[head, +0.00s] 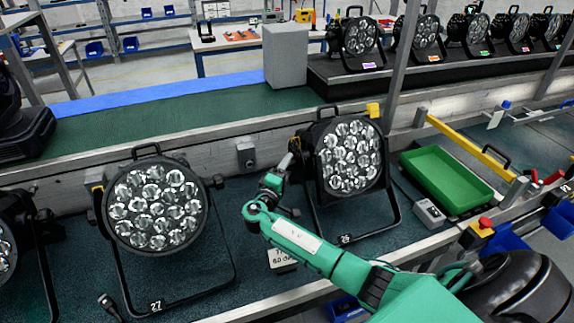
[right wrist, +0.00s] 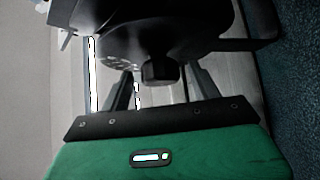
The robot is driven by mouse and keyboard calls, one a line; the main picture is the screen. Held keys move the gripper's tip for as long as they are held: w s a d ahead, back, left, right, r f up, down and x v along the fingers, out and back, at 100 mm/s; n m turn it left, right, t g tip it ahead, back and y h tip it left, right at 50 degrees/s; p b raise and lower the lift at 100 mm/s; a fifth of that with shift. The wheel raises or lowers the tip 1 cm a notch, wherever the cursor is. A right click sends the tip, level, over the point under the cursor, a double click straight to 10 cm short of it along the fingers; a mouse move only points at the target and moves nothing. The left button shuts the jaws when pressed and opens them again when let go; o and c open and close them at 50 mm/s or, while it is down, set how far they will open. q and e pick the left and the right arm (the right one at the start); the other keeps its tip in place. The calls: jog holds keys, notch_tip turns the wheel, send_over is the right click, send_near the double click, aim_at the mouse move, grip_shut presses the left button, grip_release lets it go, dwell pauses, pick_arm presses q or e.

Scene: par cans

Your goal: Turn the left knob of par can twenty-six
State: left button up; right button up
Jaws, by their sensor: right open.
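Par can twenty-six (head: 349,157) stands upright in its black bracket on the dark mat, its round lens face toward me; a "26" tag (head: 346,239) is on the bracket's foot. My right gripper (head: 285,163) is at the left side of this can, where the left knob sits; the knob is mostly hidden in the head view. In the right wrist view, my right gripper (right wrist: 160,88) is open, with a finger on each side of a dark knob (right wrist: 160,73) below the can's black body. I cannot tell whether the fingers touch it. My left gripper is not in view.
Par can twenty-seven (head: 156,205) stands to the left, with another can (head: 8,245) at the left edge. A green tray (head: 446,180) and a small grey box (head: 430,212) lie to the right. A grey wall box (head: 246,153) is behind my gripper.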

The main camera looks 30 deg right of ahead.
jog(key=shift+w+d, duration=0.2)
jog(key=shift+d, duration=0.15)
jog(key=shift+c, duration=0.4)
jog(key=c, duration=0.9)
jog(key=shift+r+n+p, duration=0.25)
jog(key=shift+n+p, duration=0.05)
jog(key=shift+p, duration=0.4)
jog(key=n+g+y+p, duration=0.3)
jog(key=p, duration=0.5)
jog(key=r+n+g+y+p, duration=0.1)
jog(key=n+g+y+p, duration=0.2)
jog(key=p, duration=0.6)
jog(key=shift+w+r+n, duration=0.2)
jog(key=shift+n, duration=0.1)
jog(key=shift+w+f+n+g+y+p, duration=0.1)
jog(key=shift+n+g+y+p, duration=0.3)
jog(key=shift+g+p, duration=0.55)
jog(key=shift+f+n+g+p, duration=0.1)
jog(key=shift+n+g+p, duration=0.3)
jog(key=shift+n+g, duration=0.15)
